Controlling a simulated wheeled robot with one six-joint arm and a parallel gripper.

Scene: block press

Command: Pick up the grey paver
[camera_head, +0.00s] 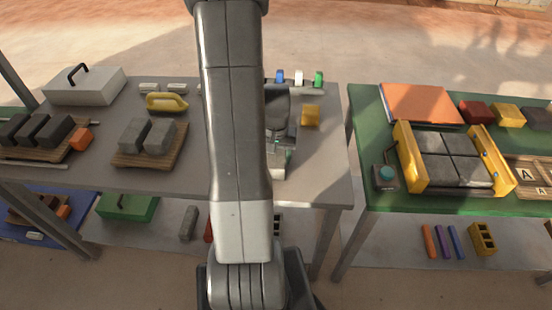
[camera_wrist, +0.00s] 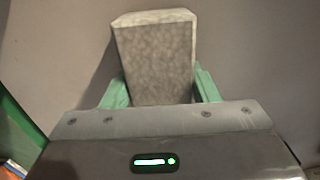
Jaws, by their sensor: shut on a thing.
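A grey paver (camera_wrist: 155,60) with a mottled face and a paler end stands out between the green fingers of my gripper (camera_wrist: 158,92) in the wrist view. The fingers press on its two sides, and its near end is hidden by the gripper body. Plain grey surface lies behind it; I cannot tell whether the paver touches it. In the head view my gripper (camera_head: 280,150) is over the grey table (camera_head: 325,160), partly hidden by my arm, and the paver is hard to make out there.
Two grey blocks (camera_head: 147,136) lie on a wooden board at left, near a yellow-handled tool (camera_head: 166,102). Dark blocks (camera_head: 35,130) and a grey handled box (camera_head: 85,86) are farther left. A yellow frame (camera_head: 405,160) around grey pavers stands on the green table (camera_head: 365,115), across a gap.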

